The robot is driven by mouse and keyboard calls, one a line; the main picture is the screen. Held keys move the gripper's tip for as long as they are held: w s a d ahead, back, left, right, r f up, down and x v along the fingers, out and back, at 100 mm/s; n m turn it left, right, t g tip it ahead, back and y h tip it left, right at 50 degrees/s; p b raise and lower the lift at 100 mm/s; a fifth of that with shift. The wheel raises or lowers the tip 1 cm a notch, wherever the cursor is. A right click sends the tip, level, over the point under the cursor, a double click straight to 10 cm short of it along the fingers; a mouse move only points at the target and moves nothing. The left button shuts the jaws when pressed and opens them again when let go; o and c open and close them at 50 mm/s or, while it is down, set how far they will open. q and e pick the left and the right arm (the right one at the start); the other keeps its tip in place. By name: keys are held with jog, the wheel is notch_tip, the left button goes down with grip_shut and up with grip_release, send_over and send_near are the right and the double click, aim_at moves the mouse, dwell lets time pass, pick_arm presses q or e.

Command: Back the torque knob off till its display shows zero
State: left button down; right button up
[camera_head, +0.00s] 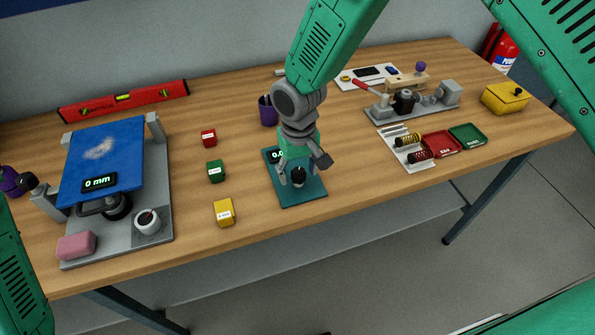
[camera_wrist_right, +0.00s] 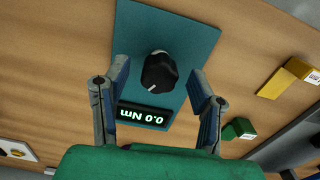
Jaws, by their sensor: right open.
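The torque knob (camera_wrist_right: 159,72) is black with a white pointer line and sits on a teal plate (camera_wrist_right: 200,25). It also shows in the head view (camera_head: 298,176), partly covered by my right gripper. Its display (camera_wrist_right: 144,115) reads 0.0 Nm in green, upside down in the wrist view. My right gripper (camera_wrist_right: 160,75) is open over the plate, one finger on each side of the knob. Gaps show between the fingers and the knob. My left gripper is not in view; only a green part of my left arm shows at the left edge.
Red (camera_head: 208,138), green (camera_head: 216,171) and yellow (camera_head: 224,212) labelled blocks stand left of the plate. A purple cup (camera_head: 267,111) is behind it. A blue-topped fixture (camera_head: 105,150) reading 0 mm is at left; a lever clamp (camera_head: 410,102) and springs (camera_head: 408,140) are at right.

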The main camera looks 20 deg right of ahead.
aim_at(298, 172)
notch_tip(298, 172, up, 11)
jog(key=shift+r, duration=0.15)
dwell(0.5)
